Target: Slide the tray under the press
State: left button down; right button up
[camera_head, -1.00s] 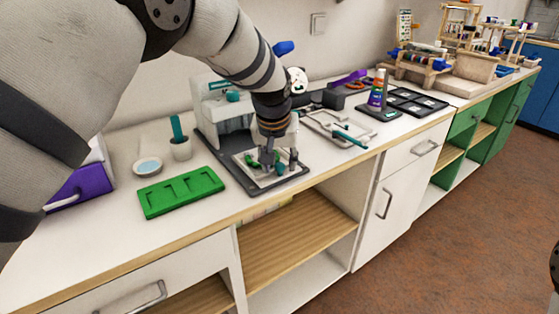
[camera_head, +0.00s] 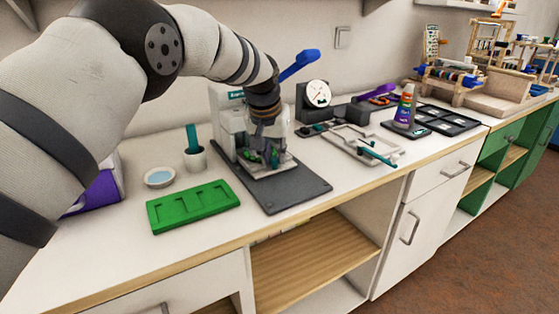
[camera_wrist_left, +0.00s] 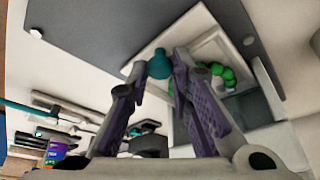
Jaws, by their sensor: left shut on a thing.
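The press (camera_head: 226,118) is a pale upright frame at the back of a dark grey base plate (camera_head: 292,195). The small pale tray (camera_head: 285,169) lies on the plate close in front of the press, with green pieces on it. My left gripper (camera_head: 266,152) comes down over the tray and hides part of it and of the press. In the left wrist view the gripper (camera_wrist_left: 163,66) is shut on the tray's teal knob (camera_wrist_left: 159,67). The tray (camera_wrist_left: 136,70) shows behind it with green beads (camera_wrist_left: 220,70). My right gripper is not in view.
The plate's front part is bare.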

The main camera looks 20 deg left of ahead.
pick_arm(q)
jog(key=shift+w+a, duration=0.1)
jog(key=shift+a, duration=0.05)
jog(key=c, duration=1.9)
grip_release()
jog(key=o, duration=0.5)
jog(key=shift+w+a, duration=0.1)
jog(key=shift+c, duration=0.2)
jog(key=v, duration=1.2)
jog(key=shift+f, duration=0.1)
